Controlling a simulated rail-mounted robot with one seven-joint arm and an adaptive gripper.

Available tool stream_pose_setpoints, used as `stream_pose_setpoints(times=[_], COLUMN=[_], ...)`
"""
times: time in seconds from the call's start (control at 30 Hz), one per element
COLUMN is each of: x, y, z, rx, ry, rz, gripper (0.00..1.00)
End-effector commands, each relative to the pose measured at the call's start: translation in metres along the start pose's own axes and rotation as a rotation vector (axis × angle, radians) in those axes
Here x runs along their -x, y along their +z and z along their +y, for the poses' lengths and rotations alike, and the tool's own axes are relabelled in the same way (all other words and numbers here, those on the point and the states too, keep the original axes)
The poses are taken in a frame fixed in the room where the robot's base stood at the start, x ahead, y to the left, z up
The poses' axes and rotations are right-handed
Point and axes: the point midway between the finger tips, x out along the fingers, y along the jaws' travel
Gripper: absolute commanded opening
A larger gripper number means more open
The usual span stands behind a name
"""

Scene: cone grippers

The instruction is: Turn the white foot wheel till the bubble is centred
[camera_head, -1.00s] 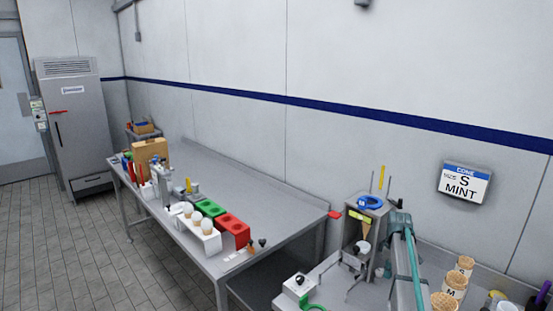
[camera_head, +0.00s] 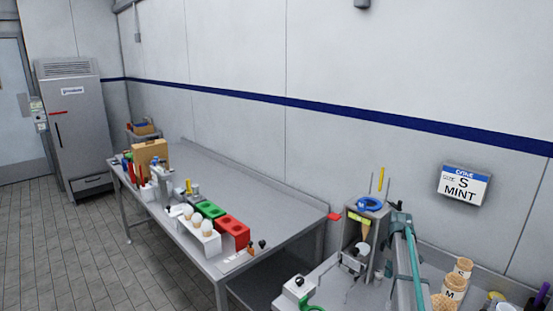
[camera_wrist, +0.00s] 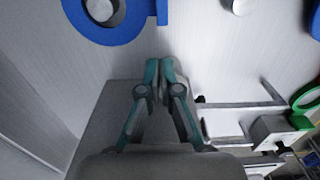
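The white foot wheel cannot be picked out with certainty. A small pale round part (camera_head: 354,261) shows low on the grey stand (camera_head: 351,232) in the head view. No bubble can be made out in either view. My gripper (camera_wrist: 160,68) points away from the wrist camera, its two teal fingers drawn together with nothing visible between them. A blue ring (camera_wrist: 128,30) around a grey round knob lies beyond the fingertips to the upper left. In the head view my teal and grey arm stands just right of the stand, and its fingertips cannot be made out.
Cones in holders (camera_head: 455,283) stand to the right. A white block with a green ring (camera_head: 298,287) is in front. The long steel table (camera_head: 270,190) at left holds red, green and white blocks.

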Motion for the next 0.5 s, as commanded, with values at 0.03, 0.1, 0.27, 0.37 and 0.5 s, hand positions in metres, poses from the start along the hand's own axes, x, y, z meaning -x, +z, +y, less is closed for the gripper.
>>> stream_pose_setpoints(times=[0.03,0.1,0.27,0.37,0.5], x=[0.0002,0.0003,0.0005,0.0004,0.0036], y=[-0.0028,-0.0025,0.0011,0.0042,0.0056], z=[0.0003,0.0005,0.0021,0.0031,0.0034], rx=[0.001,0.001,0.001,0.001,0.001], ry=[0.001,0.001,0.001,0.0,0.0], rz=[0.005,0.006,0.006,0.004,0.003], gripper=[0.0,0.0,0.0,0.0,0.0])
